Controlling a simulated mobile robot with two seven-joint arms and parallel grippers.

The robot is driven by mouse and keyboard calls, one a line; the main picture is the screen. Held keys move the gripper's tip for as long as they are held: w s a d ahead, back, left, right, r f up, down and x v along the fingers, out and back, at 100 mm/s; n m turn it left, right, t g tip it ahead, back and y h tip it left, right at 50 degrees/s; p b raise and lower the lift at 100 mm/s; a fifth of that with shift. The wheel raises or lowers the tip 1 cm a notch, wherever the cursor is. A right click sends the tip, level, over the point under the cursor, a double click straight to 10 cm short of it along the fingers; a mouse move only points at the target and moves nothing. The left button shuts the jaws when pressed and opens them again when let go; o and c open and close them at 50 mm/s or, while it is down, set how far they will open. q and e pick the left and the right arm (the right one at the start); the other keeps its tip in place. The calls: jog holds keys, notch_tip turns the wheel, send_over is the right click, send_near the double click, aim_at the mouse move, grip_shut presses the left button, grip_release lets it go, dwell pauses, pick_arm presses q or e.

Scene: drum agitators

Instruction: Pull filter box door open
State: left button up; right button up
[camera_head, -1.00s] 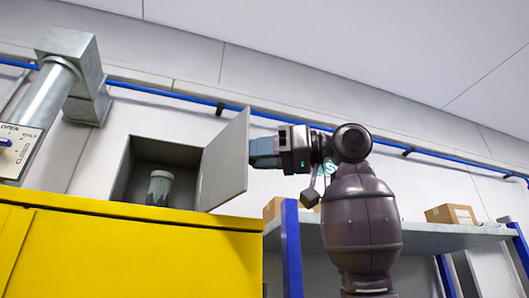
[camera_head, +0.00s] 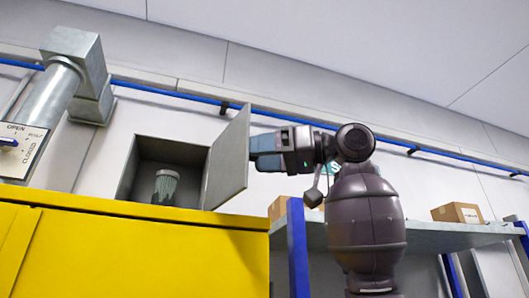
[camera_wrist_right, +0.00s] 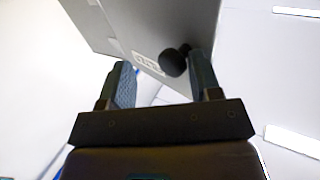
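The grey filter box (camera_head: 125,172) is on the wall above the yellow cabinet, with a ribbed grey cylinder (camera_head: 165,186) inside. Its door (camera_head: 228,160) stands swung open to the right. My right gripper (camera_head: 256,152) is at the outer side of the door. In the right wrist view, the fingers of my right gripper (camera_wrist_right: 158,85) are spread apart. A round black knob (camera_wrist_right: 173,62) on the door (camera_wrist_right: 140,28) shows between the fingertips, nearer the right finger. I cannot tell whether that finger touches it. My left gripper is not in view.
A yellow cabinet (camera_head: 130,250) fills the lower left. A shelf with blue posts (camera_head: 296,245) and cardboard boxes (camera_head: 458,213) stands at the right. A metal duct (camera_head: 72,75) and a lever plate (camera_head: 22,148) are at the left.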

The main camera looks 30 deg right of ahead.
jog(key=b+v, duration=0.1)
jog(key=v, duration=0.9)
jog(key=shift+s+d+b, duration=0.3)
jog(key=shift+b, duration=0.1)
